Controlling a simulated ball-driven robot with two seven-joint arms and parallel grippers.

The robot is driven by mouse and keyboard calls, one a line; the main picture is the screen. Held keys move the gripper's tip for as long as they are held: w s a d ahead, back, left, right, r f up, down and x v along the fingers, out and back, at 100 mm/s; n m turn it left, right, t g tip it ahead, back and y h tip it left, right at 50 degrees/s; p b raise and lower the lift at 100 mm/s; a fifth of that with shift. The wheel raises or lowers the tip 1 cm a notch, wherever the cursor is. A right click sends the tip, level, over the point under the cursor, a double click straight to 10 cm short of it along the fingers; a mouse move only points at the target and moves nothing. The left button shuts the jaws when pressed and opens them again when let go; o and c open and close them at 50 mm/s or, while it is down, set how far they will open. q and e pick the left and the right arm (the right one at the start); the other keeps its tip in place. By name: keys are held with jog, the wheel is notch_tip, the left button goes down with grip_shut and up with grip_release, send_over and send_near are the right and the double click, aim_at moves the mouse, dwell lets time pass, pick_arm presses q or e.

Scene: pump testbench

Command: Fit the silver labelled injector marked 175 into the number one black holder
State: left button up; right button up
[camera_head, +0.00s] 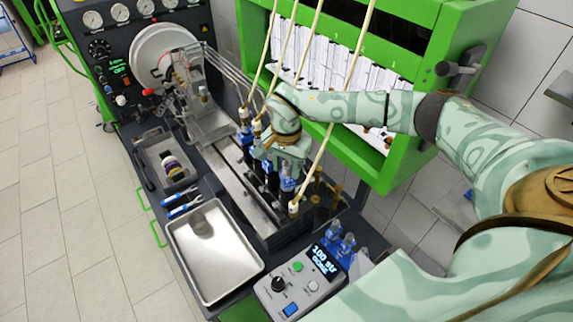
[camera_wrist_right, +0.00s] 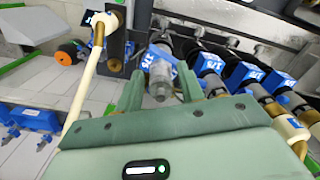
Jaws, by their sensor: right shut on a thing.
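My right gripper (camera_head: 285,164) is over the row of holders on the bench rail. In the right wrist view, its two green fingers (camera_wrist_right: 161,88) are shut on a silver injector (camera_wrist_right: 160,72) with a blue label. The label's marking is tilted and looks like 175. The injector's upper end points toward the wrist camera. A black holder post (camera_wrist_right: 116,48) stands beside it. Whether the injector sits in a holder is hidden, and I cannot read holder numbers. My left gripper is not in view.
Other blue-labelled injectors (camera_wrist_right: 241,74) stand in a row close by. Cream hoses (camera_head: 334,105) hang across the work area. A metal tray (camera_head: 236,262), a control box (camera_head: 300,284) and several injectors at the front (camera_head: 335,240) stand nearby. A green cabinet (camera_head: 405,160) is behind.

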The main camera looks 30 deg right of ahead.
jog(key=o, duration=1)
notch_tip(320, 180, up, 6)
jog(key=p, duration=0.5)
notch_tip(320, 180, up, 2)
jog(key=shift+r+p, duration=0.1)
jog(key=shift+p, duration=0.8)
jog(key=shift+r, duration=1.4)
jog(key=shift+s+f, duration=0.1)
